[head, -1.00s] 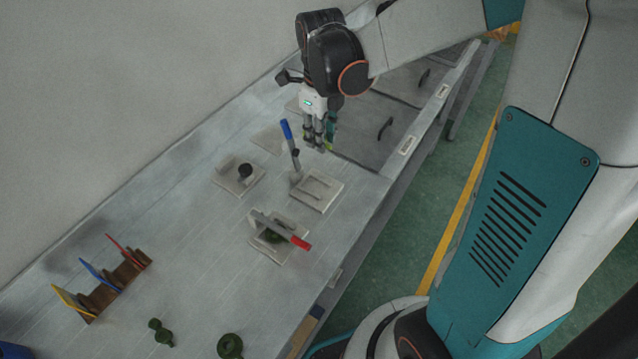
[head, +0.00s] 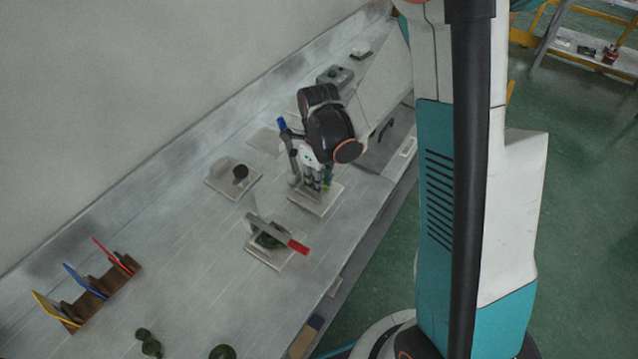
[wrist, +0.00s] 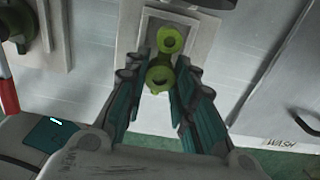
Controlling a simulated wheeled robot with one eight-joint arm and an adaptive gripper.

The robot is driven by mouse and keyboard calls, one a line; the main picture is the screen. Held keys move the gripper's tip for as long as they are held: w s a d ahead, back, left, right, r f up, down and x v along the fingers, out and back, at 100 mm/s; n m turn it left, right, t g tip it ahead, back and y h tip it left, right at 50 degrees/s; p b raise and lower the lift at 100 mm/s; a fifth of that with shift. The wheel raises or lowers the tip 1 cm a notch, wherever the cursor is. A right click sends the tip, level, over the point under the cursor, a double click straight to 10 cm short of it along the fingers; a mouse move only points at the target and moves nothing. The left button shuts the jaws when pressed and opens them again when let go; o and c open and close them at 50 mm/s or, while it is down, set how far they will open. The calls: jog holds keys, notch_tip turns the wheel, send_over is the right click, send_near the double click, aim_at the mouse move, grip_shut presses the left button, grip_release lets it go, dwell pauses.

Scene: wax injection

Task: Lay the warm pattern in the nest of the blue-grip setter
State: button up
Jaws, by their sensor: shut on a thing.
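My gripper (head: 318,186) is over the base plate of the blue-grip setter (head: 325,202). The pattern is mostly hidden by my fingers in the head view.
A red-grip setter (head: 299,247) with a dark green piece in it stands close in front. Dark green pieces (head: 148,342) and a wooden rack (head: 123,278) with coloured cards are further left.

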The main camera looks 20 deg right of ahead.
jog(key=shift+f, duration=0.35)
jog(key=shift+f+b, duration=0.5)
jog(key=shift+s+f, duration=0.1)
jog(key=o, duration=1)
jog(key=shift+c, duration=0.2)
jog(key=shift+f, duration=0.1)
